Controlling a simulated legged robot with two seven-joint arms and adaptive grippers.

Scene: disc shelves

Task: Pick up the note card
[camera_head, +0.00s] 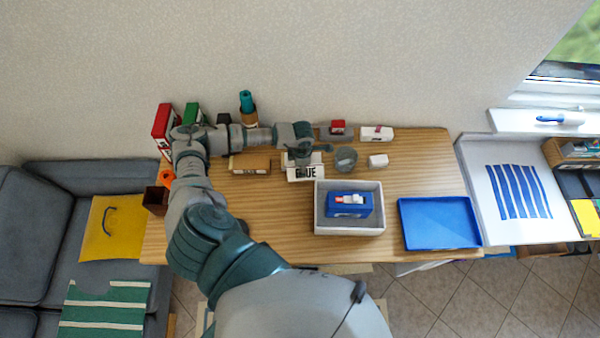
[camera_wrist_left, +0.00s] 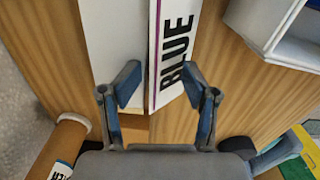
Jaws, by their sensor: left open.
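The note card, white with the black word BLUE and a dark stripe, lies on the wooden table (camera_head: 420,165) near its middle; it shows in the head view (camera_head: 306,174) and in the left wrist view (camera_wrist_left: 178,30). My left gripper (camera_head: 304,158) is above the card's far side and hides part of it. In the left wrist view my left gripper (camera_wrist_left: 160,88) is open, its two blue-padded fingers apart, with the card's near end between and beyond them. I cannot tell whether a finger touches the card. My right gripper is not in view.
A grey-white bin (camera_head: 350,229) holding a blue box (camera_head: 349,205) stands just in front of the card. A blue tray (camera_head: 438,222) is further right.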

